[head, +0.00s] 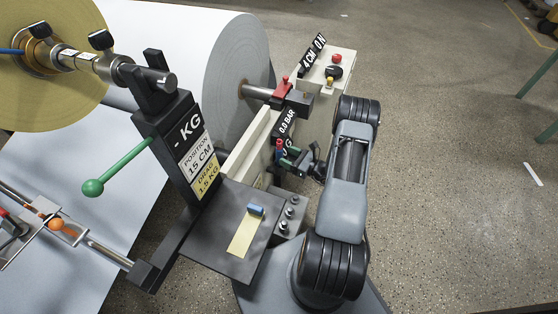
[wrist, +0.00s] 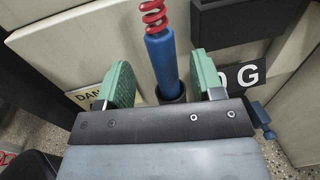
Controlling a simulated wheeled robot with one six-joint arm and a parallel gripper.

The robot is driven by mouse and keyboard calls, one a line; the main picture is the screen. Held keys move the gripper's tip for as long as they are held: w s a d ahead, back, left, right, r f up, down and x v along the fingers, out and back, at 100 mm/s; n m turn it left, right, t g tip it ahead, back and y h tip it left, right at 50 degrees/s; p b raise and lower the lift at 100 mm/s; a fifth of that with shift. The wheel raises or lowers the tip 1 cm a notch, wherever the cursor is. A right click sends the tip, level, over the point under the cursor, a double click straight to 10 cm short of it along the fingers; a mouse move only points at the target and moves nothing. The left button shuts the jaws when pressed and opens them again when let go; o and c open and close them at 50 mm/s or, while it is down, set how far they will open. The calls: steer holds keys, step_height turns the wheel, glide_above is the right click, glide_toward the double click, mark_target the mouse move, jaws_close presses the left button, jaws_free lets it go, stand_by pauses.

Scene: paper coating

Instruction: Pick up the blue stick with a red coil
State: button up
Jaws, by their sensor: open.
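The blue stick (wrist: 161,58) with a red coil (wrist: 153,13) at its far end shows in the wrist view. Its near end sits in a dark round holder (wrist: 172,97). My gripper (wrist: 160,64) is open, with one green finger pad on each side of the stick and visible gaps between. In the head view my gripper (head: 294,158) is beside the pale machine frame, below the 0.0 BAR label. A small red part shows there at the fingers, too small to tell clearly.
A pale panel (wrist: 58,62) with a partly hidden danger label is behind the left finger. A dark shelf (head: 215,226) carries a yellow strip (head: 245,237) and a small blue block (head: 256,210). A green-knobbed lever (head: 93,187) is left. Open floor lies right.

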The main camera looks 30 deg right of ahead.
mark_target(279, 149)
steer(key=b+x, duration=0.2)
steer(key=x, duration=0.4)
steer(key=shift+r, duration=0.15)
steer(key=shift+w, duration=0.15)
steer(key=c, duration=1)
